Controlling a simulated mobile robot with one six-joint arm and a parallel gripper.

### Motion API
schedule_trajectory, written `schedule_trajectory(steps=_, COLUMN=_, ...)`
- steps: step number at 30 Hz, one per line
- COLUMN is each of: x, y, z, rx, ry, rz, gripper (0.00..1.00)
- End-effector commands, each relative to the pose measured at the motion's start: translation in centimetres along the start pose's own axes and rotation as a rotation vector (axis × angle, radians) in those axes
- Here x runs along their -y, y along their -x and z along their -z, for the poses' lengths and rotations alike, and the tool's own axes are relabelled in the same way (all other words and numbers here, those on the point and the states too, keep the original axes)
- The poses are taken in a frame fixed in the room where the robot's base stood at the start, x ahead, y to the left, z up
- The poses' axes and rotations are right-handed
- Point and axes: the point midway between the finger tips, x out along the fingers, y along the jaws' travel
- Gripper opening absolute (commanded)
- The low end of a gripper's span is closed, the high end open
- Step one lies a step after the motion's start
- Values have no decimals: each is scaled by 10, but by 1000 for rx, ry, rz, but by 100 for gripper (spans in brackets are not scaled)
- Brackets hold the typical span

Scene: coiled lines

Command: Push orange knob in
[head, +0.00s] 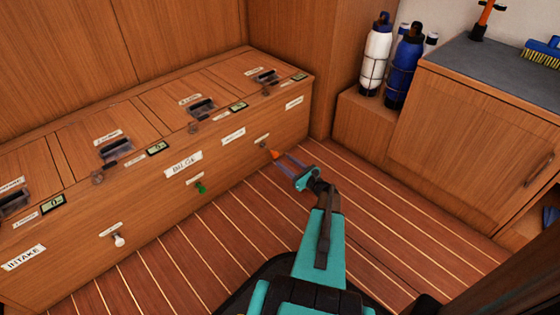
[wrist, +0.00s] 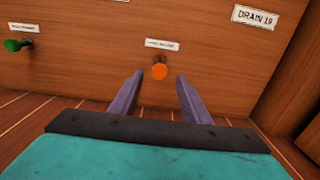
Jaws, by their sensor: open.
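The orange knob (wrist: 160,71) stands out from the wooden front panel, below a small white label. In the wrist view it lies just beyond and between the open fingers of my gripper (wrist: 157,92). A visible stretch of stem joins the knob to the panel. In the head view the orange knob (head: 275,154) is at the right part of the bench front, and my gripper (head: 287,167) points at it from the right. The fingers are open with nothing held. I cannot tell whether they touch the knob.
A green knob (head: 200,188) and a white knob (head: 119,240) stick out further left on the bench front (head: 75,245). White and blue bottles stand on a ledge behind. A cabinet (head: 470,130) is at the right. The striped floor (head: 390,215) is clear around my arm.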

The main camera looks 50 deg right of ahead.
Motion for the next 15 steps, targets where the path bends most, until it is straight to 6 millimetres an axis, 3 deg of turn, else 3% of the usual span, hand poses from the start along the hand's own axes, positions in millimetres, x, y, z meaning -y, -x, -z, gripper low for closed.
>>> schedule_trajectory(steps=6, x=0, y=-30, z=2, rx=1, ry=0, rz=-1, gripper=43)
schedule_trajectory(steps=15, x=0, y=-45, z=0, rx=0, ry=-1, rz=0, gripper=43)
